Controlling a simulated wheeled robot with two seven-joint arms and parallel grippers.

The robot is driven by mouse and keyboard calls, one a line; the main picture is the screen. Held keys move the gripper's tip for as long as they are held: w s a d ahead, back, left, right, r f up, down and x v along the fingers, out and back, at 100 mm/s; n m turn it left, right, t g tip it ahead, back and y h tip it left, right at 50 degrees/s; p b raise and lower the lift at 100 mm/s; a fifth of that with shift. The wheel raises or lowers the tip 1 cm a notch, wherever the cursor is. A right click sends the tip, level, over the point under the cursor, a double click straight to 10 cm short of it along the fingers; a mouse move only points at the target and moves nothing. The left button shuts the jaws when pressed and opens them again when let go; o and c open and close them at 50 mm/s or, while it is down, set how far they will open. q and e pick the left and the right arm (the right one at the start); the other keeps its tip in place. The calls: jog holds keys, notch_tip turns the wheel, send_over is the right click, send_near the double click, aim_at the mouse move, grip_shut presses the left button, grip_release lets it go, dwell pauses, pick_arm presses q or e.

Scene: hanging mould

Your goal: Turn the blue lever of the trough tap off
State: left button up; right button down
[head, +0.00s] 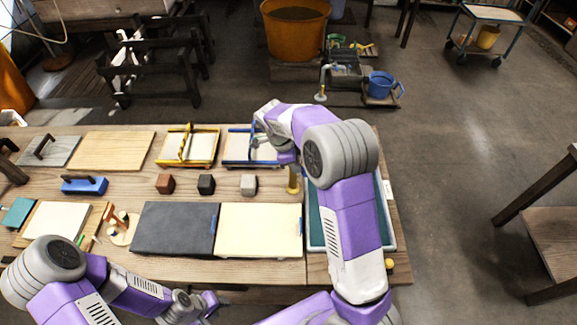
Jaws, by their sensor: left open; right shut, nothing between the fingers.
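My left gripper (208,303) is low at the table's front edge, open and empty, far from the tap.
A cream slab (258,230) and a dark slab (174,228) lie left of the trough. Several small blocks, including a grey one (249,185), sit behind them. Frames with a yellow bar (187,145) and a blue bar stand further back.

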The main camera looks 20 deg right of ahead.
jog(key=shift+s+d+n, duration=0.15)
jog(key=shift+d+n, duration=0.15)
jog(key=shift+d, duration=0.25)
dwell(0.4)
jog(key=w+a+r+p, duration=0.1)
jog(key=a+r, duration=0.5)
jog(key=r, duration=0.4)
jog(key=shift+w+a+r, duration=0.2)
jog(key=shift+w+a, duration=0.1)
jog(key=shift+w, duration=0.05)
